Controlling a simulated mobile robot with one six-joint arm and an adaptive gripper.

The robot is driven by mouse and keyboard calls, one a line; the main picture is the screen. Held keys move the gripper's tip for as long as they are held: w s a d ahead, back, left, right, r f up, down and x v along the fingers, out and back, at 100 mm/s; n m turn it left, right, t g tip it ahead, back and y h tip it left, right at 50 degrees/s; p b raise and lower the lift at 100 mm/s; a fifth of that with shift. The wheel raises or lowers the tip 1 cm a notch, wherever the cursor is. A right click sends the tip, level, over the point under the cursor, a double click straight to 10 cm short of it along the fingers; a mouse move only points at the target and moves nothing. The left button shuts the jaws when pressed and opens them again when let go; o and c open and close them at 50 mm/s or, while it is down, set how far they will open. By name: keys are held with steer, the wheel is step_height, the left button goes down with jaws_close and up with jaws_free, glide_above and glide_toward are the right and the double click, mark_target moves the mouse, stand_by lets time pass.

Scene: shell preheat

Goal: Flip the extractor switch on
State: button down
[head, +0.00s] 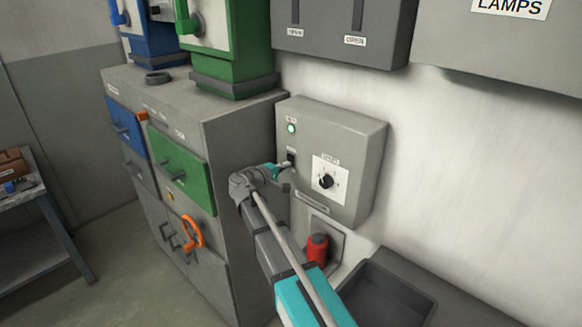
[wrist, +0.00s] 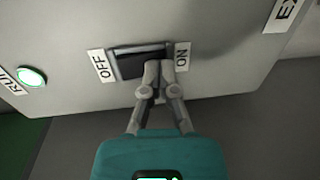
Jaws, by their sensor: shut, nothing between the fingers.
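The extractor switch is a dark rocker (wrist: 140,62) between an OFF label on the left and an ON label on the right in the wrist view. In the head view the switch (head: 291,156) is on the front of a grey wall box (head: 350,140). My gripper (wrist: 158,66) is shut and empty, its fingertips over the ON end of the rocker and hiding part of it. Contact looks likely but I cannot be sure. The gripper also shows at the box in the head view (head: 287,170). A round green lamp (wrist: 31,77) on the box is lit.
A dial on a white plate (head: 328,181) is right of the switch. A red plug-like part (head: 317,247) is below the box. A grey cabinet (head: 240,125) with blue and green drawers stands to the left. A dark tray (head: 430,300) is at lower right.

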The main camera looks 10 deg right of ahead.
steer(key=shift+a, duration=0.15)
steer(key=f+b+v, duration=0.1)
steer(key=f+v, duration=0.2)
steer(key=v, duration=1)
steer(key=shift+s+a+b, duration=0.25)
steer(key=shift+s+b, duration=0.05)
steer(key=shift+b, duration=0.05)
steer(key=s+d+f+m+g+y, duration=0.45)
steer(key=s+d+f+g, duration=0.25)
steer(key=s+d+f, duration=0.4)
steer(key=s+d+f+m+g+y, duration=0.1)
steer(key=s+f+m+g+y, duration=0.1)
steer(key=s+f+y, duration=0.3)
steer(key=shift+s+d+f+m+g+y, duration=0.35)
steer(key=shift+s+y, duration=1.7)
steer(key=shift+s, duration=0.85)
